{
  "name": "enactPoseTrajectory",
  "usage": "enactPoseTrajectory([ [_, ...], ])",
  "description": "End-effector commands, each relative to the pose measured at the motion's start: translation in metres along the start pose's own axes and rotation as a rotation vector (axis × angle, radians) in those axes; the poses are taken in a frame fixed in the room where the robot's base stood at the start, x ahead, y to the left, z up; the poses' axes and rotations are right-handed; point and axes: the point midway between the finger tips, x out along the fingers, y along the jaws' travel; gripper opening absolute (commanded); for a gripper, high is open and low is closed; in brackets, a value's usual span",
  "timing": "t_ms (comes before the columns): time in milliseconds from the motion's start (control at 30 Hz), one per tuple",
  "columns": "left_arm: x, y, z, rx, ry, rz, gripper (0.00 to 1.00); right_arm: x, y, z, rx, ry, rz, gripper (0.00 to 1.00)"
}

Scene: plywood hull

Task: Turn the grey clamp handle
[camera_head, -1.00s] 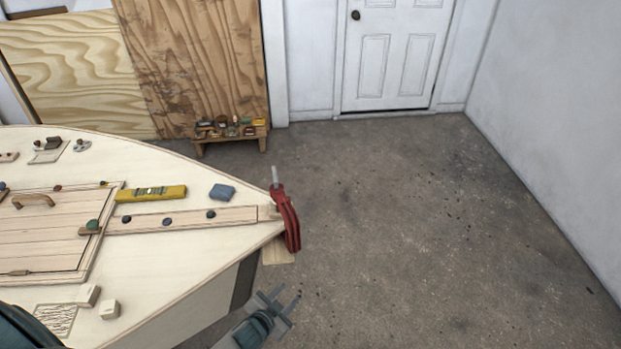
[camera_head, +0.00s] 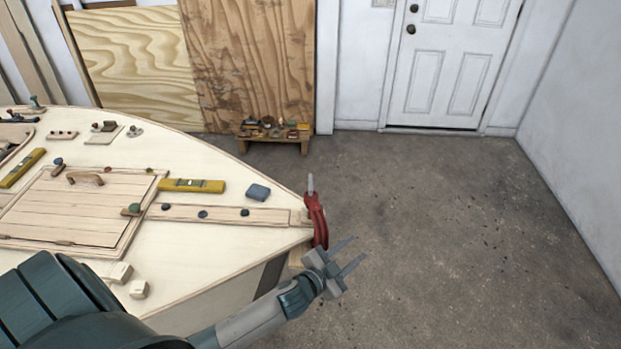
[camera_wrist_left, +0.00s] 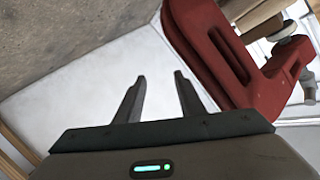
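The red clamp (camera_head: 317,221) grips the pointed tip of the boat hull, with its grey handle (camera_head: 310,185) standing upright above the deck. My left gripper (camera_head: 350,255) is open and empty, just right of and below the clamp in the head view. In the left wrist view the gripper's two fingers (camera_wrist_left: 160,95) are spread apart with nothing between them. The red clamp body (camera_wrist_left: 222,55) is close by at the upper right there, apart from the fingertips. A grey rounded part (camera_wrist_left: 293,55) shows at the right edge. My right gripper is not in view.
The pale wooden deck (camera_head: 240,248) carries a yellow level (camera_head: 192,186), a blue block (camera_head: 258,192) and small wooden blocks (camera_head: 138,289). A low bench (camera_head: 273,134) with small items stands by the plywood. The concrete floor (camera_head: 440,230) on the right is clear.

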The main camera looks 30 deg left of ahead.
Motion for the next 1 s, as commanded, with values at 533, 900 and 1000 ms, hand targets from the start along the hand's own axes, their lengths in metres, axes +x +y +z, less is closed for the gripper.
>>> enactPoseTrajectory([
  [533, -0.028, -0.045, -0.279, 0.665, 0.856, 0.236, 0.35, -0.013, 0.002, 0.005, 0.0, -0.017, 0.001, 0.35],
  [900, -0.093, -0.061, -0.257, 1.481, 0.937, 0.805, 0.35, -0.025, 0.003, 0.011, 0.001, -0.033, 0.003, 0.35],
  [1000, -0.099, -0.101, -0.227, 1.689, 0.781, 0.954, 0.35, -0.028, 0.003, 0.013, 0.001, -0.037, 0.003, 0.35],
])
